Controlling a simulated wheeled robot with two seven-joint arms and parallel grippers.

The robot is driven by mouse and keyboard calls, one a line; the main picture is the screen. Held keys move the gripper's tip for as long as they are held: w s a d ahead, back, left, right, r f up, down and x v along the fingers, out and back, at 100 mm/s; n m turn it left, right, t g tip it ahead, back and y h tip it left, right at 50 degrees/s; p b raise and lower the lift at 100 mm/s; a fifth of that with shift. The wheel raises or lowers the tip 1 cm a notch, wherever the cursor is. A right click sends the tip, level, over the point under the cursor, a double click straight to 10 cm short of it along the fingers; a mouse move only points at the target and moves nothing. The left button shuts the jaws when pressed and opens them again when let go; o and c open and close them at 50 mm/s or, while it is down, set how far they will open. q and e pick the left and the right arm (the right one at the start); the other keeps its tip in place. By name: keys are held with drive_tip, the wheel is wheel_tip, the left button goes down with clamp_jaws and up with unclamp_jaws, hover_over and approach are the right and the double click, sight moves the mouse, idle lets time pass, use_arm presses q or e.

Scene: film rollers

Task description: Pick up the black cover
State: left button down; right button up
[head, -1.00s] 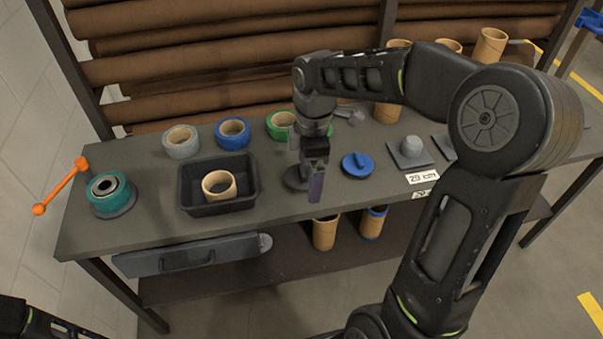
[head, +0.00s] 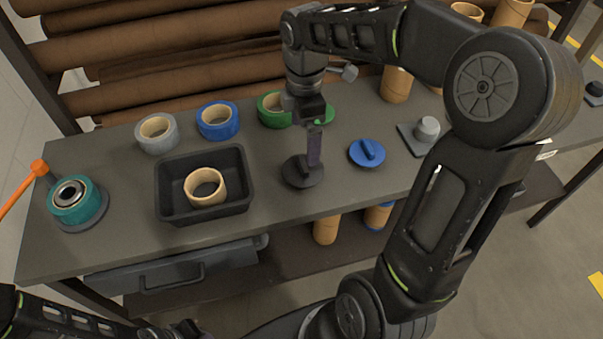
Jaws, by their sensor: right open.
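The black cover (head: 303,174) is a dark round disc lying on the grey table (head: 110,165), left of a blue cover (head: 367,154). My right gripper (head: 313,160) points down over the black cover, with its fingers in front of the cover's middle. It is open. The cover's handle is hidden behind the fingers, and I cannot tell whether they touch it. My left arm (head: 90,325) shows at the bottom left; its gripper is not clearly seen.
A black tray (head: 163,205) holding a cardboard ring stands left of the cover. Grey, blue (head: 218,120) and green tape rolls line the back. A teal roll (head: 76,201) sits at the left end, and a grey knobbed plate (head: 425,135) at the right.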

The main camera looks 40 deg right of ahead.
sight(305, 163)
wheel_tip(305, 163, down, 3)
drive_tip(key=shift+r+b, duration=0.15)
drive_tip(key=shift+b, duration=0.75)
drive_tip(key=shift+f, duration=1.25)
wheel_tip(305, 163, down, 5)
drive_tip(key=shift+s+f, duration=0.15)
drive_tip(key=shift+c, duration=0.2)
